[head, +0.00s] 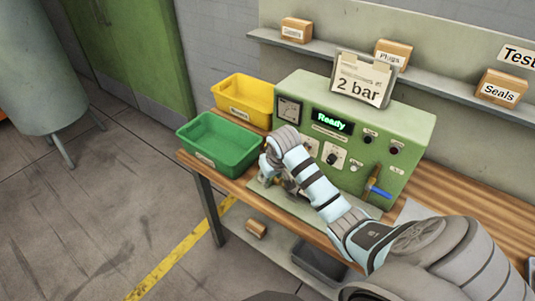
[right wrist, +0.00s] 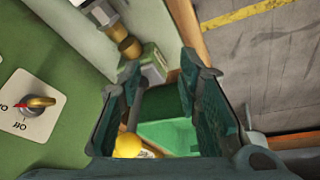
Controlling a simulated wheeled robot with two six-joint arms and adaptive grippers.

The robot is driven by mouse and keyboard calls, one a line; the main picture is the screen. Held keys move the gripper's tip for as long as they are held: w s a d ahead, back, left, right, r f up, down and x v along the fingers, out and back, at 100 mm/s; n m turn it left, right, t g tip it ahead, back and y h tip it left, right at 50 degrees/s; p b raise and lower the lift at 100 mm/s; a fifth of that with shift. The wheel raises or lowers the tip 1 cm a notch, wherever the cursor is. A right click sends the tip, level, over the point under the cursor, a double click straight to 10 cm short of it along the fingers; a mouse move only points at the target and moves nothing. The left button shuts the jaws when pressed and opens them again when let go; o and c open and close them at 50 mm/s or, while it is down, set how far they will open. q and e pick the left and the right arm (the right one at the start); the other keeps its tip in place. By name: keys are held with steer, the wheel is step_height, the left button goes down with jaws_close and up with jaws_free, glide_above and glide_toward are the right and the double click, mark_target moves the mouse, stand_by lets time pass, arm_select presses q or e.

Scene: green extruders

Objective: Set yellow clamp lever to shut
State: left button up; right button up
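My right gripper (head: 276,178) is low at the front left of the green machine (head: 345,155), over the small fixture on its base plate. In the right wrist view its two dark fingers (right wrist: 163,78) are spread apart with a gap between them. A rounded bright yellow part (right wrist: 128,146), which looks like the clamp lever's knob, shows beside the left finger's base. I cannot tell whether the finger touches it. A green block with brass fittings (right wrist: 130,48) lies beyond the fingertips. My left gripper is not in view.
A green bin (head: 218,143) and a yellow bin (head: 243,97) stand left of the machine. The machine's display reads Ready. A blue-handled lever (head: 379,190) is on its right front. A rotary knob (right wrist: 40,102) is left of the gripper. A shelf with small boxes runs behind.

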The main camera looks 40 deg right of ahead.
steer(key=w+d+r+m, duration=0.1)
steer(key=w+d+r, duration=0.1)
steer(key=r, duration=0.3)
steer(key=w+d+r, duration=0.2)
steer(key=r, duration=0.4)
steer(key=x, duration=1.1)
steer(key=shift+w+f, duration=0.2)
steer(key=shift+w, duration=0.1)
steer(key=shift+b+x, duration=0.65)
steer(key=shift+x, duration=0.75)
